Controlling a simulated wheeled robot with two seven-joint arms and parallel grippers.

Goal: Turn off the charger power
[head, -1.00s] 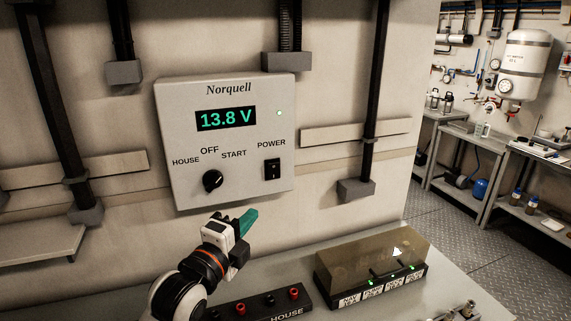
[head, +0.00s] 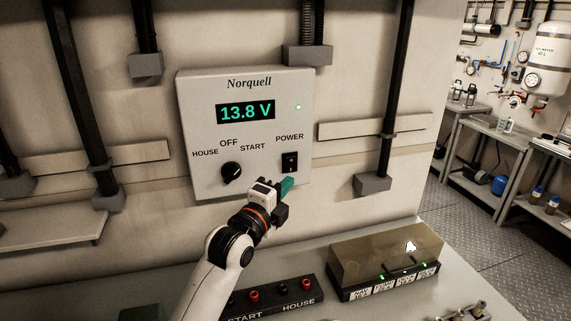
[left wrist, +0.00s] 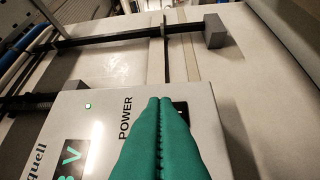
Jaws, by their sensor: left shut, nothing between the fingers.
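The Norquell charger (head: 248,130) is a grey box on the wall. Its display (head: 245,112) reads 13.8 V in green, and a small green light (head: 298,107) is lit. The black POWER switch (head: 290,162) sits at its lower right, with a black rotary knob (head: 231,172) to its left. My left gripper (head: 287,186) has green fingers, shut and empty, just below the POWER switch in the head view. In the left wrist view the shut fingers (left wrist: 158,140) cover most of the switch beside the POWER label (left wrist: 125,118). I cannot tell whether they touch it. My right gripper is out of view.
Below the charger, a bench holds a black terminal strip (head: 275,298) marked START and HOUSE, and a covered fuse block (head: 385,262) with green lights. Dark conduits (head: 396,90) run down the wall on both sides. Metal shelving (head: 485,150) stands at the far right.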

